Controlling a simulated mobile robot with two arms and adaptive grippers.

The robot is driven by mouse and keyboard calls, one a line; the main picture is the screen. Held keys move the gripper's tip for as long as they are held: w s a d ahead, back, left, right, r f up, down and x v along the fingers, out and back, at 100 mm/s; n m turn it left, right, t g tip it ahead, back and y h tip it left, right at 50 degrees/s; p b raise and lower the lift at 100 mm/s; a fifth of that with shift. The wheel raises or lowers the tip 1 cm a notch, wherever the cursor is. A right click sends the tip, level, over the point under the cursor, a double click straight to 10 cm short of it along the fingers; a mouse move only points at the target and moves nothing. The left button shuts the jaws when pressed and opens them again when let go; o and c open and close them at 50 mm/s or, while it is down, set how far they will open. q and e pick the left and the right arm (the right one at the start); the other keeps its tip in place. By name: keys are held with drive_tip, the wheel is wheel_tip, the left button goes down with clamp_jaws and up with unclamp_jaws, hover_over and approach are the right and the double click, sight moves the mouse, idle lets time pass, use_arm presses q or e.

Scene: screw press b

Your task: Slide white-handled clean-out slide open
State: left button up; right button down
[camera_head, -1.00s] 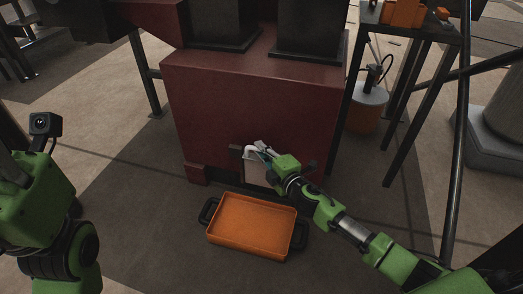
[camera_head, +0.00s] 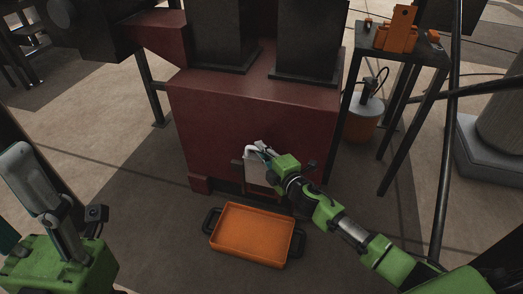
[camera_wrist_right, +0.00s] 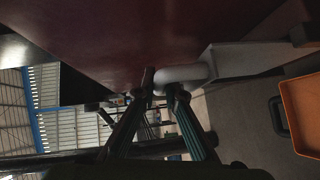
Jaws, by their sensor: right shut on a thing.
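The clean-out slide (camera_head: 254,171) is a pale plate low on the front of the dark red press housing (camera_head: 250,115). Its white handle (camera_head: 249,151) is at its top and also shows in the right wrist view (camera_wrist_right: 186,75). My right gripper (camera_head: 264,153) is shut on the handle; in the wrist view its dark fingers (camera_wrist_right: 163,84) close around it. The slide stands partly raised, with a dark gap under its lower edge. The gripper hides part of the slide. My left arm is at the lower left, but its fingers do not show.
An orange tray (camera_head: 251,234) with black handles lies on the floor just in front of the slide. A dark table (camera_head: 400,47) with orange items stands at the back right, with an orange-and-grey canister (camera_head: 363,122) beside it. Floor left of the tray is clear.

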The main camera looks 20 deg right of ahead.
drive_tip(key=shift+w+r, duration=0.1)
drive_tip(key=shift+r, duration=0.45)
drive_tip(key=c, duration=2.1)
unclamp_jaws()
drive_tip(key=shift+f, duration=0.1)
drive_tip(key=shift+s, duration=0.2)
drive_tip(key=v, duration=1.2)
drive_tip(key=shift+w, duration=0.1)
